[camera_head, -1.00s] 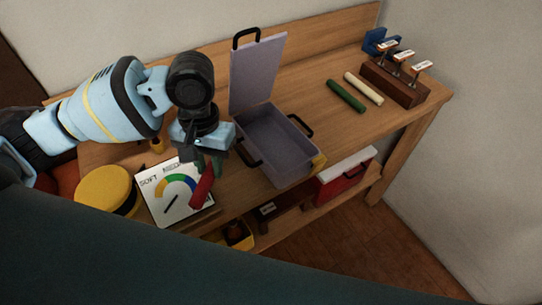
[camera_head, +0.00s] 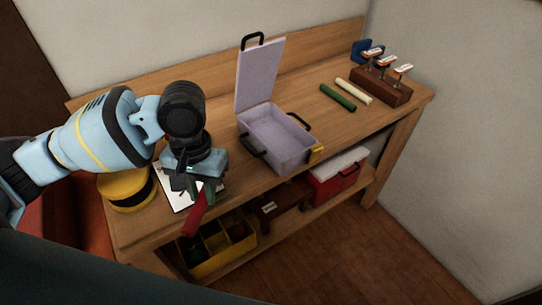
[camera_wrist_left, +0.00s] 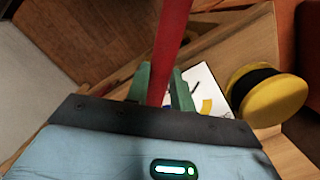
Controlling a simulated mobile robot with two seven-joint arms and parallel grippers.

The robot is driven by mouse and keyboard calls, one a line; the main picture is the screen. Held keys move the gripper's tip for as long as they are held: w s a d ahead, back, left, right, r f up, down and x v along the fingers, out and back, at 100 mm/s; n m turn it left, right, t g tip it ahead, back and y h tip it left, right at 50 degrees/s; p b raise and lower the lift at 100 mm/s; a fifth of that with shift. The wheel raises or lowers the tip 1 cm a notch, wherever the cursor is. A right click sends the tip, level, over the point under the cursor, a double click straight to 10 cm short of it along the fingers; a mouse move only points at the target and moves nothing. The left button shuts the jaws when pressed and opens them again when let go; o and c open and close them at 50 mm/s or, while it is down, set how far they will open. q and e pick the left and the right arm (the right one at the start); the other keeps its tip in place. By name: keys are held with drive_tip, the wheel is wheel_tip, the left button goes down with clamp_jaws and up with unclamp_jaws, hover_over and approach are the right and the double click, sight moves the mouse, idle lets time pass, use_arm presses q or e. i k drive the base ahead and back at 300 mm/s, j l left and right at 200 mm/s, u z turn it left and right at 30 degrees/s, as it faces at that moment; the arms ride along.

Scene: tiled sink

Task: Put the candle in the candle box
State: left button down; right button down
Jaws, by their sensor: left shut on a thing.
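A red candle (camera_head: 195,213) is held between the green fingertips of my left gripper (camera_head: 202,190), over the front left part of the table. In the left wrist view the red candle (camera_wrist_left: 172,45) stands out between the two green fingers (camera_wrist_left: 160,90). The open candle box (camera_head: 281,138) is a light purple case to the right of the gripper, its lid (camera_head: 260,75) raised upright at the back. Its inside looks empty. A green candle (camera_head: 337,97) and a cream candle (camera_head: 353,91) lie on the table right of the box. My right gripper is not in view.
A white card with a dial (camera_head: 178,195) lies under my left gripper, mostly hidden. A yellow and black round container (camera_head: 126,188) stands left of it. A wooden block with stamps (camera_head: 381,86) is at the far right. A lower shelf holds a yellow divided bin (camera_head: 218,250) and a red box (camera_head: 335,178).

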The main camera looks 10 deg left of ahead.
sight(277, 147)
drive_tip(key=k+u, duration=0.1)
drive_tip(key=k, duration=0.2)
drive_tip(key=u, duration=2)
drive_tip(key=k+l, duration=0.1)
drive_tip(key=l, duration=1.35)
drive_tip(key=k+l, duration=0.15)
drive_tip(key=l, duration=1.35)
drive_tip(key=k, duration=0.05)
